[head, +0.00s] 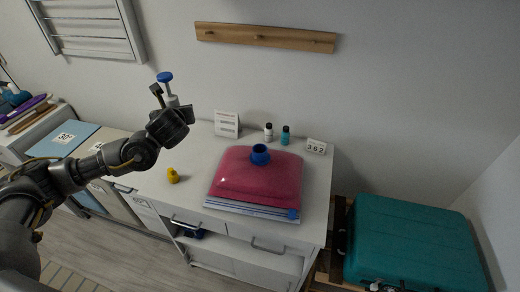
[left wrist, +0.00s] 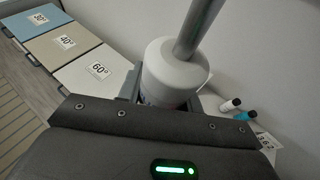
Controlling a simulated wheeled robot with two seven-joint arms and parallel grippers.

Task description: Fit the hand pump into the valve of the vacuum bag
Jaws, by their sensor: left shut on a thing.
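The vacuum bag (head: 250,180) is a puffy pink bag lying on the white cabinet top. Its blue round valve (head: 260,155) stands up near its back middle. My left gripper (head: 166,98) is shut on the hand pump and holds it in the air, left of the bag and higher than it. The hand pump (head: 165,78) shows a blue knob on top and a light body. In the left wrist view the pump (left wrist: 174,72) is a white barrel with a grey rod; its lower end is hidden by the gripper. My right gripper is not in view.
A yellow duck-like object (head: 173,176) sits left of the bag. Behind the bag stand a white card (head: 227,124), small bottles (head: 285,135) and a number block (head: 316,146). A teal case (head: 415,245) lies at the right. Labelled bins stand left.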

